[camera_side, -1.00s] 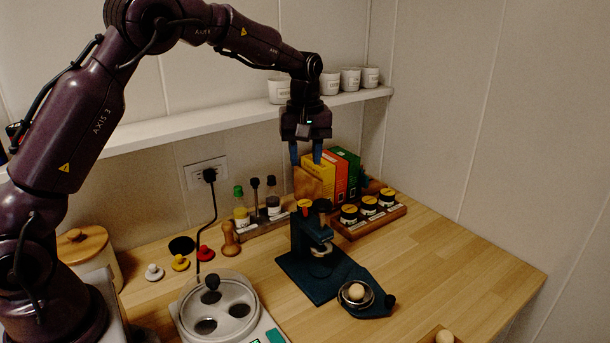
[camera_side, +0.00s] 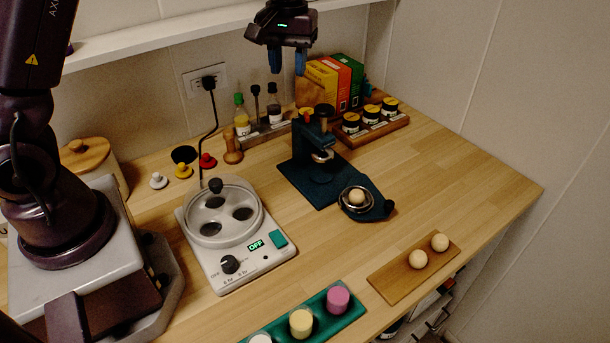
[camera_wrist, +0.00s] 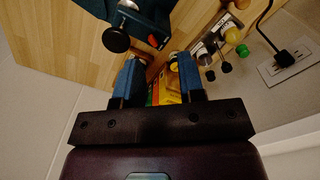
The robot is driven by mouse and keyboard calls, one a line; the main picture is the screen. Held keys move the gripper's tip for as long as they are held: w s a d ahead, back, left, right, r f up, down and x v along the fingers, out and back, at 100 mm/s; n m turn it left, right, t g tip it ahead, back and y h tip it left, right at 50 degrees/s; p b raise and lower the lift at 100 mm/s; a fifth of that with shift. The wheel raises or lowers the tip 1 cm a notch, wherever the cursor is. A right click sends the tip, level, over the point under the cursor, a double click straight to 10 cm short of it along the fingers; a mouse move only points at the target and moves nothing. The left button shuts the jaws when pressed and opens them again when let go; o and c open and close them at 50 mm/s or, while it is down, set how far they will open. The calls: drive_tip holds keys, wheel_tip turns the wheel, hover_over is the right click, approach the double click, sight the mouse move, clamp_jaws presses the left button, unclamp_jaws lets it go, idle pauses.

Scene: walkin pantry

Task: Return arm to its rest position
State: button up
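My gripper (camera_side: 287,64) hangs pointing down in the air above the counter, left of the coloured boxes (camera_side: 330,85). Its two blue fingers are apart with nothing between them. In the wrist view my gripper (camera_wrist: 158,78) also shows both fingers spread, with the boxes behind the gap. My upper arm links run out of the top of the side view, so the arm's full pose is hidden.
A dark teal press (camera_side: 312,145) stands below the gripper. Bottles (camera_side: 241,120) and jars (camera_side: 371,116) flank the boxes. A heater (camera_side: 225,235), a teal tray (camera_side: 318,318) and a wooden board (camera_side: 398,275) lie nearer. The counter's right side is clear.

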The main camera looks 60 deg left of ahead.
drive_tip(key=s+d+r+m+t, duration=0.2)
drive_tip(key=s+r, duration=0.1)
drive_tip(key=s, duration=0.4)
drive_tip(key=s+d+r+m+t, duration=0.2)
drive_tip(key=s+d+r+m, duration=0.1)
drive_tip(key=s, duration=0.5)
drive_tip(key=s+d+r+m+t, duration=0.1)
drive_tip(key=s+d+r+m, duration=0.2)
drive_tip(key=s, duration=0.4)
drive_tip(key=shift+s+r+t, duration=0.15)
drive_tip(key=shift+r+t, duration=0.05)
drive_tip(key=shift+t, duration=0.2)
